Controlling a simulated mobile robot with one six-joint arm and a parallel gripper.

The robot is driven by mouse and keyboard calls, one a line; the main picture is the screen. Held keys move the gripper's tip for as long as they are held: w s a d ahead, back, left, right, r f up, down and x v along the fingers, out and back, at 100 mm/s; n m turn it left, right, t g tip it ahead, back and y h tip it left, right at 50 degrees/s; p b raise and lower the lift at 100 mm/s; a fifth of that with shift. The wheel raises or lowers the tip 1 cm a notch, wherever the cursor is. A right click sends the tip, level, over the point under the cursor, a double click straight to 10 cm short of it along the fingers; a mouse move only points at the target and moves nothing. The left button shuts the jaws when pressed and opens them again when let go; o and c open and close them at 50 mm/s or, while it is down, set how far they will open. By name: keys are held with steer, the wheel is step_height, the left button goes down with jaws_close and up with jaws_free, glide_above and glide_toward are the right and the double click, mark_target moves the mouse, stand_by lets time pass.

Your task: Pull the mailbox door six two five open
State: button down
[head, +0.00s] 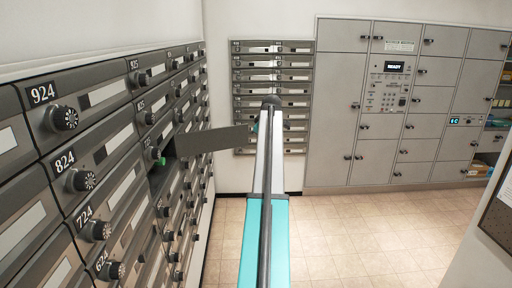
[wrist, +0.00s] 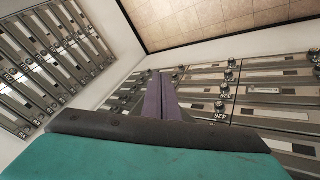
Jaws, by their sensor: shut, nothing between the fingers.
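A bank of grey mailboxes (head: 85,150) lines the left wall in the head view. One small door (head: 215,138) in its second column stands swung open, sticking out to the right, with a dark opening (head: 168,172) behind it. A green-lit knob (head: 160,160) is beside that opening. The door's number is too small to read surely, so I cannot tell whether it is 625. My gripper shows in the wrist view as purple-grey fingers (wrist: 161,98), shut and empty. In the head view my arm hides most of it, near the door's free end; contact is unclear.
Knobs stick out along the mailbox bank, including number 924 (head: 65,117). More mailboxes (head: 272,75) and grey lockers (head: 385,160) with a lit display stand at the back. The tiled floor (head: 340,240) is clear. A partition (head: 485,225) edges in at right.

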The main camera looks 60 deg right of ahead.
steer(key=shift+s+r+b, duration=0.4)
steer(key=shift+s+r, duration=0.35)
steer(key=shift+r, duration=0.2)
steer(key=shift+s+r+b, duration=0.35)
steer(key=shift+s+r, duration=0.35)
steer(key=shift+r, duration=0.25)
